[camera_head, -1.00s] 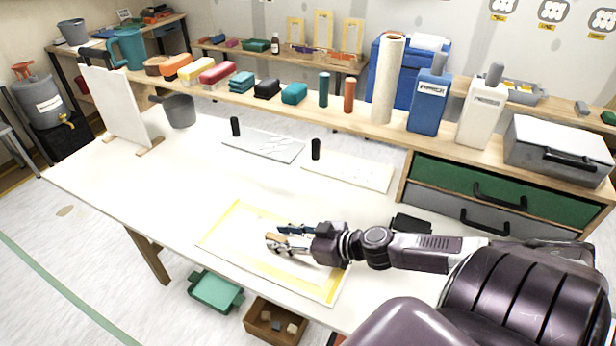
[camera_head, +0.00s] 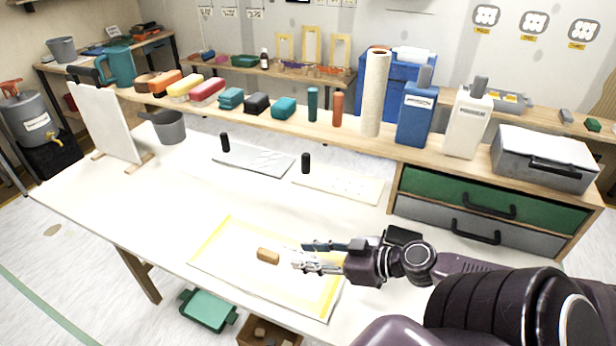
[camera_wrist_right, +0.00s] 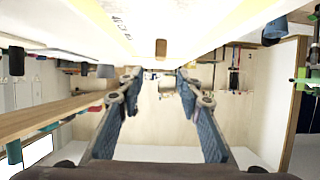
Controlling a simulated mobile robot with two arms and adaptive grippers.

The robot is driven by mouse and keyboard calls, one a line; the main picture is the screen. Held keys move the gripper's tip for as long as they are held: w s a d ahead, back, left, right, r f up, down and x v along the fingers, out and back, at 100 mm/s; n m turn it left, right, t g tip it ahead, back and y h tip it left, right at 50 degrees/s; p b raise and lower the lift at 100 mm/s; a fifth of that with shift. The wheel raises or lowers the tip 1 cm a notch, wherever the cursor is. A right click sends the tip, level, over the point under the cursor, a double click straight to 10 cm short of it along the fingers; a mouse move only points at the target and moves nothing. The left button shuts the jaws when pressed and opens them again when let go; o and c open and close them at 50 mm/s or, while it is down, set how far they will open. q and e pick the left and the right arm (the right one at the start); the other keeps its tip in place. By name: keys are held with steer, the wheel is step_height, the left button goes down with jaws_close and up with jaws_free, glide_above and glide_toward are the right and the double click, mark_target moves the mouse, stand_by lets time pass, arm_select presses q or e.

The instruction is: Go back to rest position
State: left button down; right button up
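My right gripper (camera_head: 302,254) is over the right part of a white sheet with yellow edge strips (camera_head: 213,243) on the worktable. A small brown block (camera_head: 268,256) lies on the sheet, just left of the fingertips and apart from them. In the right wrist view, which looks upside down, the two fingers (camera_wrist_right: 158,78) are spread wide with nothing between them. The brown block shows there (camera_wrist_right: 161,48) beyond the fingertips. My left gripper is in neither view.
A grey tray (camera_head: 250,162) and a white plate (camera_head: 345,189), each with a black handle, lie behind the sheet. A shelf behind holds bottles, a paper roll (camera_head: 375,95) and coloured blocks. Drawers (camera_head: 470,205) stand at right.

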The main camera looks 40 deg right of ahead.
steer(key=shift+a, duration=0.1)
stand_by(0.5)
steer(key=s+a+f+n+g, duration=0.1)
steer(key=s+a+f+g, duration=0.35)
steer(key=s+a, duration=0.4)
steer(key=s+a+f+n+g, duration=0.1)
steer(key=s+a+f+g, duration=0.3)
steer(key=a, duration=0.8)
steer(key=s+d+m+h, duration=0.2)
steer(key=d+m+h, duration=0.3)
step_height(320, 180, down, 28)
steer(key=s+g, duration=0.2)
steer(key=s+d+f, duration=0.3)
steer(key=s+f, duration=1.1)
steer(key=s, duration=0.3)
steer(key=shift+f+n+g, duration=0.3)
steer(key=shift+n+g, duration=0.1)
steer(key=shift+g, duration=0.05)
